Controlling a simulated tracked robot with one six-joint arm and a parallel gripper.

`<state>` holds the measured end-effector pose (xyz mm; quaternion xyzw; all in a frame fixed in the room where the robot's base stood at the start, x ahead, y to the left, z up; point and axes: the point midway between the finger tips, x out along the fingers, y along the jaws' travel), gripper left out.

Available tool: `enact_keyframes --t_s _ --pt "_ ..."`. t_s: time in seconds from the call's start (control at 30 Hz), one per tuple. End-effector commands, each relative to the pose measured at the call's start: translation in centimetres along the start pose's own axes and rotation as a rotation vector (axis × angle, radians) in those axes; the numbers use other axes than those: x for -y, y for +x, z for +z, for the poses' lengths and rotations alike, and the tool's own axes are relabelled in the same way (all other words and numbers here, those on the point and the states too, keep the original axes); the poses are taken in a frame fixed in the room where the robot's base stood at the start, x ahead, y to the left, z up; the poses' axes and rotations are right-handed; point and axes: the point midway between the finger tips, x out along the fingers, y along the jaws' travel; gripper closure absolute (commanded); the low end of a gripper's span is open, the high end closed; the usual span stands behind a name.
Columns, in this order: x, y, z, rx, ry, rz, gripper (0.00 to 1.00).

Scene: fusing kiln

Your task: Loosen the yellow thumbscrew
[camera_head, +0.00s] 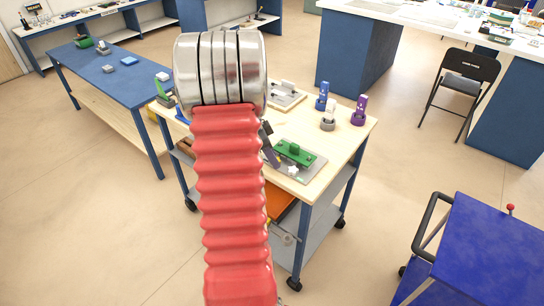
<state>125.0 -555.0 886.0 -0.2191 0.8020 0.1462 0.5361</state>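I cannot make out a yellow thumbscrew; my red ribbed arm and its metal rings cover the middle of the wooden-topped cart (352,124). On the cart's near right part lies a grey plate with a green fixture (295,153) and a small white star-shaped knob (293,170). Behind it is another grey plate (287,96) with a light-coloured part. A dark slanted piece (268,148), perhaps part of my gripper, shows at the arm's right edge beside the green fixture. The rest of my gripper is hidden, and so is whether it is open or shut.
Blue (322,96), white (328,115) and purple (360,110) upright pieces stand on the cart's right side. Green and blue items sit at its left edge. A blue trolley (490,250) is at the lower right, a black chair (466,80) behind. Floor between is clear.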

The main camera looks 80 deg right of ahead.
Motion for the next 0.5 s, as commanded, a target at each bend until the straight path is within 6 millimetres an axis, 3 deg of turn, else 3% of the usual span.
enact_keyframes --t_s 0.4,0.5 --pt "0.01 -0.04 -0.01 0.000 0.000 0.000 0.96" --pt "0.00 -0.05 -0.01 0.000 -0.001 -0.001 0.96"
